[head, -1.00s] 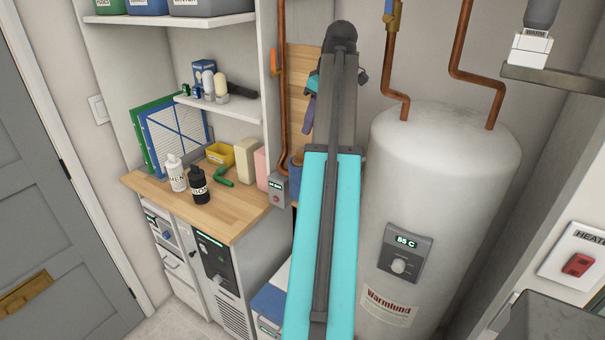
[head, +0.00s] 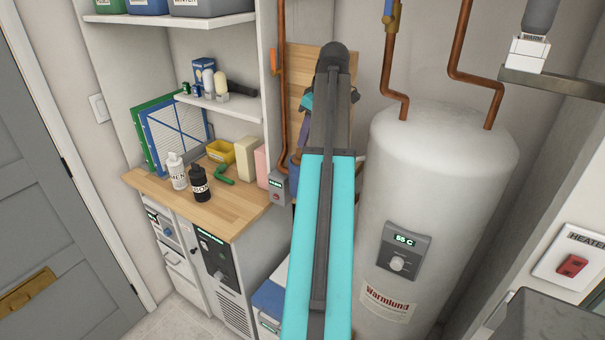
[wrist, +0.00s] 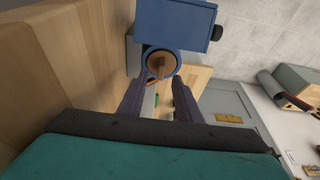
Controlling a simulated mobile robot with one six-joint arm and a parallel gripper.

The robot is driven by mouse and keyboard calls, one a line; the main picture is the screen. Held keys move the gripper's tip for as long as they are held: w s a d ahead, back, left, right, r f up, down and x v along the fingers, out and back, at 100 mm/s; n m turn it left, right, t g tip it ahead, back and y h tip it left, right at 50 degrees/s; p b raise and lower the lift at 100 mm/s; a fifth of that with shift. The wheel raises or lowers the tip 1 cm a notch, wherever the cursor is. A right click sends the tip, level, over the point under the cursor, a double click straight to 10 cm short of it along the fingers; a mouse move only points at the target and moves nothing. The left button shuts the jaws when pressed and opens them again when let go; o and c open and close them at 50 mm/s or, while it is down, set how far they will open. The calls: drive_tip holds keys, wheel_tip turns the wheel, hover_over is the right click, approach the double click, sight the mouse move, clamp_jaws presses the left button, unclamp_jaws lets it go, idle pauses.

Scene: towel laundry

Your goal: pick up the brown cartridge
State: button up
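The brown cartridge (wrist: 162,64) shows in the wrist view as a round brown face with a raised bar across it. It sits in a round blue collar (wrist: 146,71) under a blue box-shaped housing (wrist: 178,22). My gripper (wrist: 162,83) is open, with its two dark purple fingers apart and the cartridge's face showing just beyond and between the tips. Nothing is held. I cannot tell whether the fingers touch it. In the head view my arm hides most of the gripper and the cartridge.
A wooden board (wrist: 40,60) runs close along the left in the wrist view. In the head view, the white water tank (head: 440,180) stands right of my arm. A copper pipe (head: 281,110) and a wooden counter (head: 235,205) with bottles are to the left.

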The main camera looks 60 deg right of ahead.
drive_tip(key=shift+a+p+x, duration=0.2)
drive_tip(key=shift+p+x, duration=0.7)
drive_tip(key=shift+x, duration=0.15)
drive_tip(key=shift+p+x, duration=0.45)
drive_tip(key=shift+x, duration=1)
clamp_jaws()
drive_tip(key=shift+r, duration=0.1)
